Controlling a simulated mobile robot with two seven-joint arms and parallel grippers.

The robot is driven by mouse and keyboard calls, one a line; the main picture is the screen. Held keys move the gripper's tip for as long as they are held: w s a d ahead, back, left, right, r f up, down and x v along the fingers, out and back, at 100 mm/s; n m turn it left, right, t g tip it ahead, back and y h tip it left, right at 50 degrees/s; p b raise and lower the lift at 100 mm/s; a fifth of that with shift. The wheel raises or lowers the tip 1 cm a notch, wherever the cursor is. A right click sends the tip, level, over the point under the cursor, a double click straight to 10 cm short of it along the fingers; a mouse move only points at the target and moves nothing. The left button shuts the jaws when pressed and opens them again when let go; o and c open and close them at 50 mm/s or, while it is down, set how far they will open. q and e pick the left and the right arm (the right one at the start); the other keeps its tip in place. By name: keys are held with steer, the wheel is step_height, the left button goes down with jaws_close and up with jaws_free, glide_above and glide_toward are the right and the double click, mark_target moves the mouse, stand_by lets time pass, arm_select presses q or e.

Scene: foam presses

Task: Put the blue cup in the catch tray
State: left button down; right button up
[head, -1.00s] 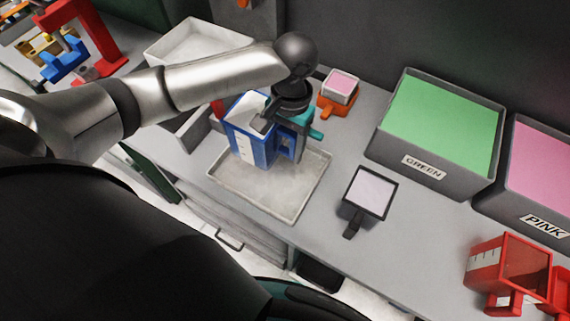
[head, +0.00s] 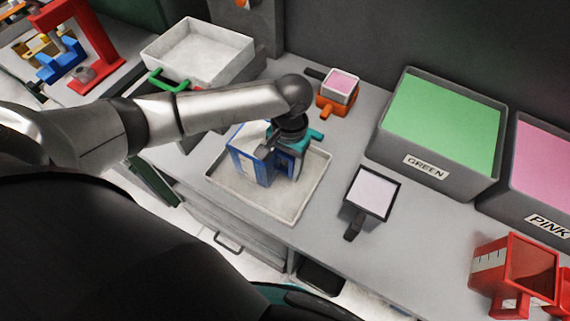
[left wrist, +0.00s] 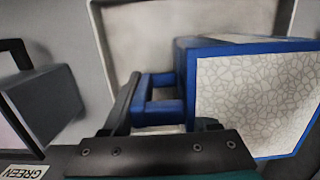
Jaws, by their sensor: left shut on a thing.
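The blue cup (head: 246,165) has blue walls and a pale white area at its top. My left gripper (head: 284,152) is shut on the cup's handle, at the cup's right side. The catch tray (head: 232,203) is shallow and off-white, and the cup is within its outline, low over its floor. I cannot tell whether the cup touches the floor. In the left wrist view the cup's blue-rimmed, crackled white face (left wrist: 255,100) is at the right, its blue handle (left wrist: 150,112) lies between my fingers, and the tray (left wrist: 140,40) is behind. My right gripper is out of view.
A dark-framed pale square with a handle (head: 372,193) lies right of the tray. An orange cup with pink content (head: 336,107) is behind. Green (head: 421,166) and pink (head: 540,224) bins stand right, with a red cup (head: 487,266) in front. A pale bin (head: 226,72) stands behind my arm.

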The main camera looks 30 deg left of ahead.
arm_select(q)
steer(key=shift+c, duration=0.8)
jaws_free()
step_height(320, 180, up, 12)
steer(key=w+p, duration=0.1)
steer(key=p, duration=0.1)
steer(key=shift+w+r, duration=0.15)
steer(key=shift+w, duration=0.1)
